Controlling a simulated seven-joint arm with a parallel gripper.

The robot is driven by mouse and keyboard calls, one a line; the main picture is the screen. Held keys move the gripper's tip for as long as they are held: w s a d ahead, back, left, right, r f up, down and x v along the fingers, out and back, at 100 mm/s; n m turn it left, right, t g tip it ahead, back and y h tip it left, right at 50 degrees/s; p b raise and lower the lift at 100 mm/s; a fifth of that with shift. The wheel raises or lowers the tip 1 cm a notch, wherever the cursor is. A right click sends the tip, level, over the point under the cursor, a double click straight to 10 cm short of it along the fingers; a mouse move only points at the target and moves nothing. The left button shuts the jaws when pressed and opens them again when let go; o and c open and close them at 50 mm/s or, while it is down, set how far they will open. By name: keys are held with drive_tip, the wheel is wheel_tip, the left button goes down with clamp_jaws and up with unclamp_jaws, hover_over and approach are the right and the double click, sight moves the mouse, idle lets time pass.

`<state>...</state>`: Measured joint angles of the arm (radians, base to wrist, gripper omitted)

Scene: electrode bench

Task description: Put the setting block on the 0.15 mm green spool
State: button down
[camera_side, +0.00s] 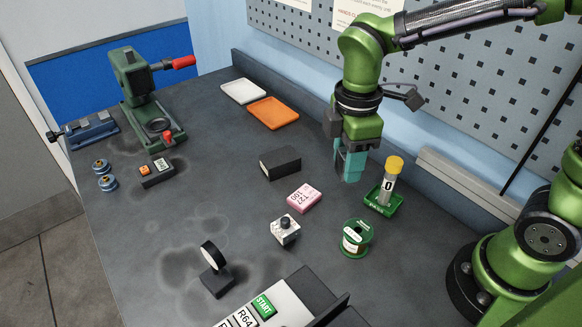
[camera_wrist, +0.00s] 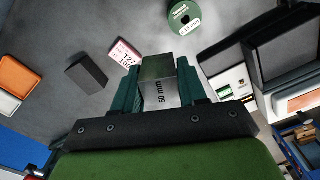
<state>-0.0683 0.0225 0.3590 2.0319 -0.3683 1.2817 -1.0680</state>
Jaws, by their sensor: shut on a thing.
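My gripper (camera_side: 350,168) has teal fingers and hangs above the bench at the back right, pointing down. In the wrist view its fingers (camera_wrist: 160,85) are shut on a grey metal setting block (camera_wrist: 159,92) marked "50 mm". In the side view the fingers mostly hide the block. The green spool (camera_side: 345,251) stands on the bench in front of my gripper, apart from it, with nothing seen on top. In the wrist view the spool (camera_wrist: 174,24) shows at the top, with a label that appears to read 0.15 mm.
A yellow-capped vial (camera_side: 391,172) stands in a green holder right of my gripper. A black block (camera_side: 281,163), a pink box (camera_side: 304,197) and a white knobbed cube (camera_side: 286,236) lie to the left. An orange tray (camera_side: 273,113) is behind.

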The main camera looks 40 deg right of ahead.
sight(358, 230)
drive_tip(key=shift+s+f+n, duration=0.85)
drive_tip(key=shift+s+f, duration=0.05)
drive_tip(key=shift+f, duration=0.85)
drive_tip(key=shift+s+f+n, duration=0.8)
drive_tip(key=shift+s+f, duration=0.1)
drive_tip(key=shift+f, duration=0.9)
drive_tip(key=shift+s+f+n, duration=0.85)
drive_tip(key=shift+s+f, duration=0.05)
drive_tip(key=shift+f, duration=0.85)
drive_tip(key=shift+f, duration=0.1)
drive_tip(key=c, duration=0.6)
unclamp_jaws()
